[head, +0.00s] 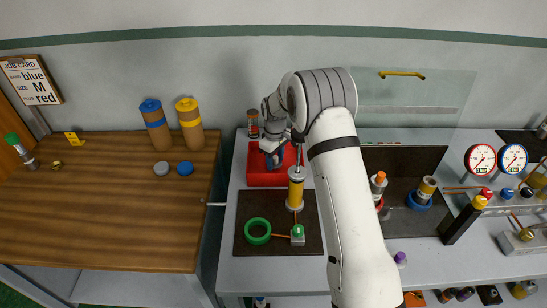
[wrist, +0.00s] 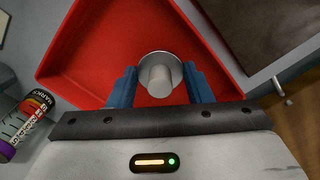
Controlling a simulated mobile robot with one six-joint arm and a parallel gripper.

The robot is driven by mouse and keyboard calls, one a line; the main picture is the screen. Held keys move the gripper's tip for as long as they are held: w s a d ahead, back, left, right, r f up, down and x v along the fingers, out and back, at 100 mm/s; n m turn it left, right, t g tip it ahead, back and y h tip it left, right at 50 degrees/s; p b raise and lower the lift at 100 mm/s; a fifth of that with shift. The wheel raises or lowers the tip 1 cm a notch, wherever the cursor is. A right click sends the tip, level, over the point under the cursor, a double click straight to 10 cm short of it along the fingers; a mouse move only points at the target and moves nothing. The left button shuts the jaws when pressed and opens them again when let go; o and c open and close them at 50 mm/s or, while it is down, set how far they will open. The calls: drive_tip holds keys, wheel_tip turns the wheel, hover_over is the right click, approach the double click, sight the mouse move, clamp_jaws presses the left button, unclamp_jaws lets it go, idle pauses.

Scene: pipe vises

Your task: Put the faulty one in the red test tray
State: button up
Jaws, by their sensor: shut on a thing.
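The red test tray (head: 262,179) sits on the grey bench in the head view, left of my arm. In the wrist view the red tray (wrist: 85,50) fills the area under my gripper. My gripper (wrist: 160,88) has its blue fingers shut on a grey cylindrical part (wrist: 161,77) with a round metal disc at its far end. My gripper (head: 272,158) is over the tray in the head view, where the held part is mostly hidden. I cannot tell whether the part touches the tray floor.
A yellow cylinder (head: 296,194) stands upright just in front of the tray. A green ring (head: 257,231) lies on a dark mat. A banded canister (head: 252,123) stands behind the tray. Two gauges (head: 481,158) are at the right. A wooden table (head: 110,220) is at the left.

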sight(275, 157)
drive_tip(key=shift+f, duration=0.25)
drive_tip(key=o, duration=1)
drive_tip(key=shift+r, duration=0.1)
drive_tip(key=shift+o, duration=0.2)
wheel_tip(275, 157, up, 12)
drive_tip(key=b, duration=0.2)
drive_tip(key=shift+r, duration=0.15)
drive_tip(key=shift+s, duration=0.1)
